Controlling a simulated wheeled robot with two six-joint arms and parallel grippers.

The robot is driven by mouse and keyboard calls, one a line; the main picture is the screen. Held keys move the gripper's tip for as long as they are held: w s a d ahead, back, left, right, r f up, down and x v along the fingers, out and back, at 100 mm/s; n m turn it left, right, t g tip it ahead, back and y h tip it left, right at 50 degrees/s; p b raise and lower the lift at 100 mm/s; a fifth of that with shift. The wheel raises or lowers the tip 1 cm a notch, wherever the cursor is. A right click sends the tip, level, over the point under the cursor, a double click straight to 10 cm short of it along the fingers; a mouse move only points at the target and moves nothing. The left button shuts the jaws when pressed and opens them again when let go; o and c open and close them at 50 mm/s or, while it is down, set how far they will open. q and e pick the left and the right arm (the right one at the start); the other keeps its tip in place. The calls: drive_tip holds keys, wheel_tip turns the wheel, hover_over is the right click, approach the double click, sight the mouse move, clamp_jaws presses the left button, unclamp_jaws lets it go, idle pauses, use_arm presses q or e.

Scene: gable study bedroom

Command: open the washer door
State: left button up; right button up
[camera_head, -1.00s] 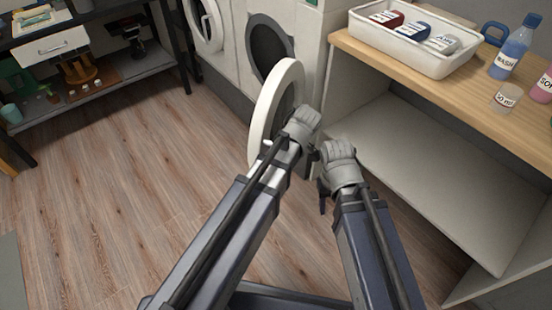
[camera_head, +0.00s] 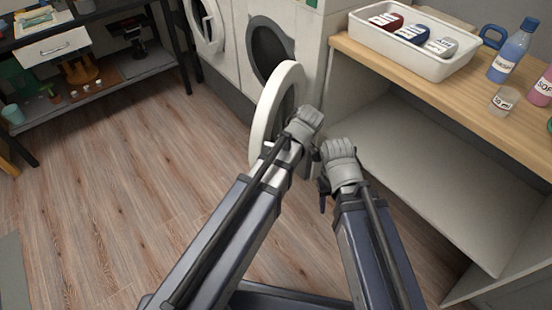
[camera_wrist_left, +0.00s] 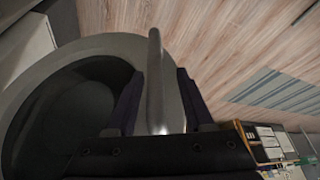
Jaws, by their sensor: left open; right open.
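The washer door (camera_head: 264,125), a thick white ring with a dark centre, stands swung out from the dark round opening (camera_head: 271,48) of the white washer. My left gripper (camera_wrist_left: 158,100) is open at the door in the left wrist view. Its dark fingers lie on either side of a pale upright bar (camera_wrist_left: 156,70) on the door's ring; I cannot tell whether they touch it. In the head view the left fingertips are hidden beside the door. My right gripper (camera_head: 325,188) is open and empty, right of the door, with its fingers partly hidden.
A second round-door machine (camera_head: 206,25) stands left of the washer. A wooden counter (camera_head: 440,95) at right carries a white tray (camera_head: 400,52), bottles and a small cup, with an open shelf space below. A dark rack (camera_head: 110,95) stands far left. The wooden floor (camera_head: 120,220) is clear.

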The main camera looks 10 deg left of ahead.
use_arm(q)
drive_tip(key=p+v, duration=0.5)
drive_tip(key=v, duration=0.1)
drive_tip(key=shift+s+d, duration=0.1)
drive_tip(key=shift+d, duration=0.05)
